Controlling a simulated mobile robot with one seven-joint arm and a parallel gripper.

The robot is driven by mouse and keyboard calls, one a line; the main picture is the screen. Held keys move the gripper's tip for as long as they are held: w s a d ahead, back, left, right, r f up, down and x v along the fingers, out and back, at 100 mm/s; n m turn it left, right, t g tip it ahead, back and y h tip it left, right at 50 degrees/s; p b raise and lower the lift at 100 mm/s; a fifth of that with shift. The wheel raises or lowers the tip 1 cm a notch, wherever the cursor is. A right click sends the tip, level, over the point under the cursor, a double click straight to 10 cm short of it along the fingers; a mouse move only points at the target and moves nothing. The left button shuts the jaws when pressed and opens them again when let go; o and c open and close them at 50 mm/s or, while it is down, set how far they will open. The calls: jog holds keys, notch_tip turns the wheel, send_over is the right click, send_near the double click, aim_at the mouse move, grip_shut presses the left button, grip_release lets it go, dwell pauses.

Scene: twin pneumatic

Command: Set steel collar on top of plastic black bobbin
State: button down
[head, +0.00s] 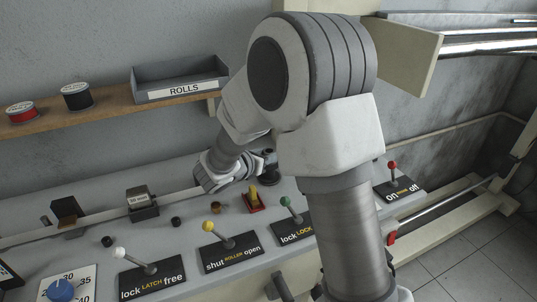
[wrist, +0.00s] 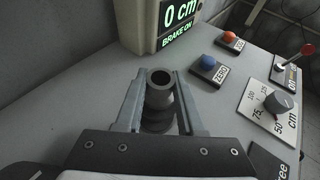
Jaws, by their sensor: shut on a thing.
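My gripper (wrist: 160,100) is shut with its two fingers on either side of a dark grey, hollow, round piece, which looks like the steel collar (wrist: 159,76). Its open bore faces up toward the wrist camera. Below it, between the fingers, wider dark round flanges show, which look like the black bobbin (wrist: 156,125). The two line up closely in this view; I cannot tell whether they touch. In the head view my gripper (head: 262,159) is low over the right part of the bench, beside a dark round base (head: 270,181); my arm hides much of this area.
A red block with a yellow lever (head: 253,203), a brass piece (head: 220,208) and a green-knobbed lever (head: 285,202) stand near my gripper. A display box (wrist: 150,25) rises behind it. Blue (wrist: 208,62) and orange (wrist: 229,36) buttons are to the right. A shelf (head: 110,109) runs along the wall.

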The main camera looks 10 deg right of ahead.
jog(key=shift+f+b, duration=0.3)
jog(key=shift+f, duration=0.05)
jog(key=c, duration=0.5)
grip_release()
